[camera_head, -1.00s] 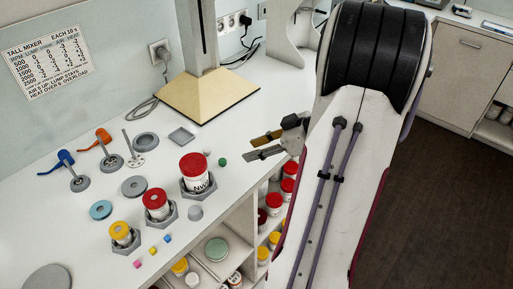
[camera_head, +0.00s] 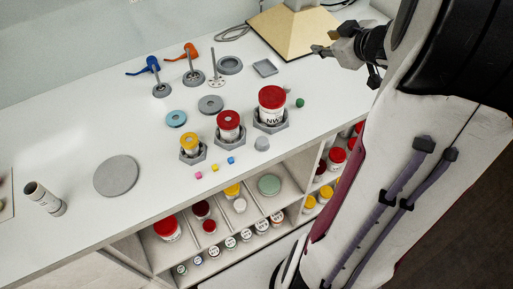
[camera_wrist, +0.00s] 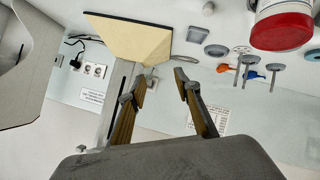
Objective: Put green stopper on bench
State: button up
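A small round green piece (camera_head: 300,102), which may be the green stopper, sits on the white bench (camera_head: 70,215), right of the large red-lidded jar (camera_head: 272,98). A pale green disc (camera_head: 269,185) lies in an open compartment below the bench top. I cannot tell for certain which is the stopper. My gripper (camera_head: 322,43) is above the back right of the bench, beyond the green piece and apart from it. In the wrist view my gripper (camera_wrist: 162,88) has its two fingers spread with nothing between them.
Smaller red-lidded (camera_head: 229,127) and yellow-lidded (camera_head: 190,146) jars sit in hexagonal holders. Stirrers, discs and small cubes lie around them. The bench's front left is mostly clear around a grey disc (camera_head: 117,176).

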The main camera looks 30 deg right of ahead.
jog(key=s+a+r+m+g+h, duration=0.2)
jog(key=s+a+r+m+h, duration=0.15)
jog(key=a+r, duration=0.5)
jog(key=s+a+f+g+y, duration=0.2)
jog(key=s+a+f+y, duration=0.1)
jog(key=s+a, duration=0.5)
jog(key=s+a+f+g+y, duration=0.1)
jog(key=s+a+f+y, duration=0.2)
jog(key=a, duration=1.2)
jog(key=s+f, duration=0.2)
jog(key=s, duration=0.3)
jog(key=shift+s+a+g, duration=0.25)
jog(key=shift+s+g, duration=0.15)
